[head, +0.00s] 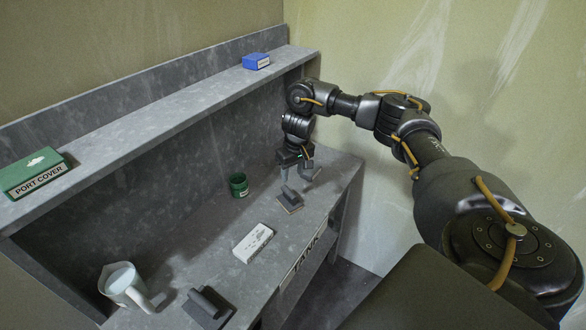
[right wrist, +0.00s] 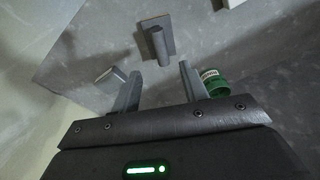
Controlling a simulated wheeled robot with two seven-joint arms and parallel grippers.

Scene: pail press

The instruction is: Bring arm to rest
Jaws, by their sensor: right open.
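My right gripper (head: 303,182) hangs from my right arm over the right end of the counter, jaws open, with nothing visible between the fingers. A dark grey block with a handle and a tan lower edge (head: 289,202) stands on the counter just below it; I cannot tell in the head view whether a finger touches it. In the right wrist view the open fingers (right wrist: 160,84) point toward that handled block (right wrist: 155,40), which shows beyond the tips, apart from them. My left gripper is not in view.
A green cup (head: 238,185), a white labelled box (head: 252,243), a second dark handled block (head: 207,308) and a white pitcher (head: 125,286) stand on the counter. The shelf above holds a green PORT COVER box (head: 34,175) and a blue box (head: 257,62). A wall is right.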

